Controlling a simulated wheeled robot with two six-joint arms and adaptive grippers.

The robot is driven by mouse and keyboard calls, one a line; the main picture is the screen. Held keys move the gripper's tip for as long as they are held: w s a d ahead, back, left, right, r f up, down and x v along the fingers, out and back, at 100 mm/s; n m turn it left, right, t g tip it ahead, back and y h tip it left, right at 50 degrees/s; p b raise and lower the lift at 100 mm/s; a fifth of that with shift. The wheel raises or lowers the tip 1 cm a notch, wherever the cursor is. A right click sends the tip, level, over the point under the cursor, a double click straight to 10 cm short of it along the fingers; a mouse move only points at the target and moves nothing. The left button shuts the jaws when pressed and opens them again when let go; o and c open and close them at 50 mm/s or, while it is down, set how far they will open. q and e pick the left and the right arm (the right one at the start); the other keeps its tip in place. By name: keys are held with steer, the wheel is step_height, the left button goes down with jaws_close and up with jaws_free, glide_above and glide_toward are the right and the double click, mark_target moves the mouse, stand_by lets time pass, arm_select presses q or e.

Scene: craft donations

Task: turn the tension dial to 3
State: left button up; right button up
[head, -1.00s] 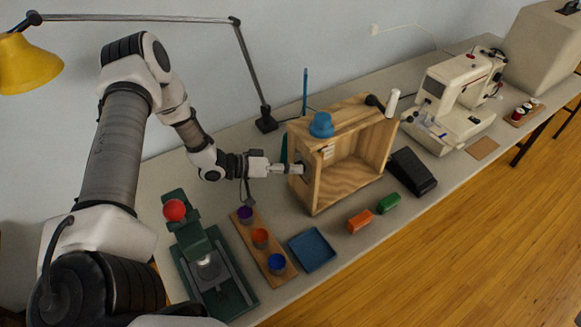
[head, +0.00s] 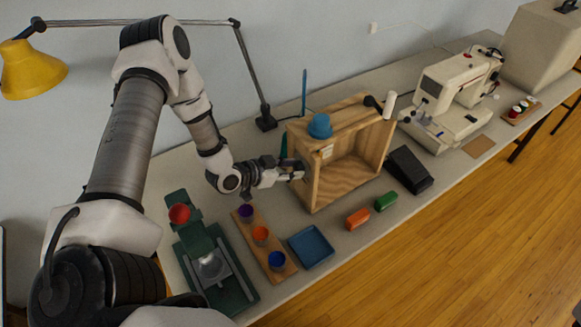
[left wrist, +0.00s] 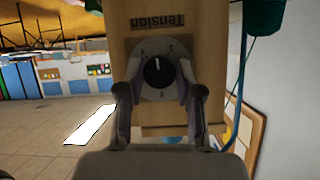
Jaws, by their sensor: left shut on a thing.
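The tension dial (left wrist: 158,72) is a pale round face with a black centre and a white pointer line, on the end wall of the wooden box (left wrist: 208,55). The pointer line points to the top of the left wrist view. The "Tension" label (left wrist: 157,22) beside it appears upside down; the scale figures are too small to read surely. My left gripper (left wrist: 158,90) is shut on the dial, one finger at each side. In the head view my left gripper (head: 296,172) meets the left end of the box (head: 345,178), hiding the dial. My right gripper is not in view.
A blue cap-like object (head: 320,126) sits on the box. A green press (head: 212,265), a board of cups (head: 263,240) and a blue tray (head: 311,247) stand in front. A black pedal (head: 411,169) and sewing machine (head: 455,95) are to the right.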

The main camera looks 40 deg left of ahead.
arm_select(q)
steer(key=shift+d+m+t+y, duration=0.1)
steer(key=shift+m+t+y, duration=0.4)
steer(key=shift+m+y, duration=0.55)
steer(key=shift+d+m+t+y+b, duration=0.1)
steer(key=shift+m+t+y+b, duration=0.5)
steer(key=shift+m, duration=0.65)
steer(key=o, duration=1.2)
steer(key=shift+c, duration=0.2)
steer(key=d+v, duration=0.1)
steer(key=v, duration=0.6)
steer(key=shift+s+a, duration=0.3)
steer(key=shift+a, duration=0.2)
steer(key=shift+w+r, duration=0.1)
steer(key=shift+r, duration=0.05)
